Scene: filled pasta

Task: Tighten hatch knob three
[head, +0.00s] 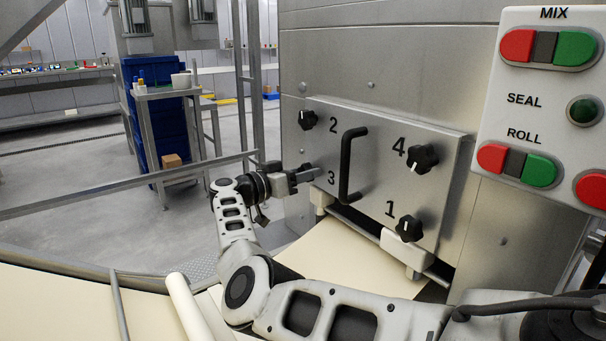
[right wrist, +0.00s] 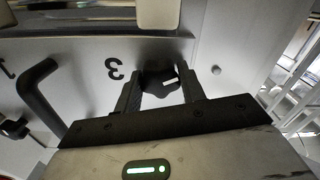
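The square metal hatch (head: 378,165) carries several black knobs with numbers beside them. Knob three (right wrist: 160,82) is the black lobed knob beside the digit 3 in the right wrist view, with a small white mark on it. My right gripper (head: 312,174) reaches the hatch's left edge next to the digit 3 and covers that knob in the head view. In the right wrist view the right gripper's fingers (right wrist: 161,88) stand one on each side of knob three and appear to touch it. My left gripper is not in view.
Knob two (head: 308,120), knob four (head: 422,158) and knob one (head: 409,228) sit at the hatch's other corners. A black handle (head: 347,165) stands out close right of the gripper. A control panel (head: 550,95) is at right. A pale dough sheet (head: 345,262) lies below.

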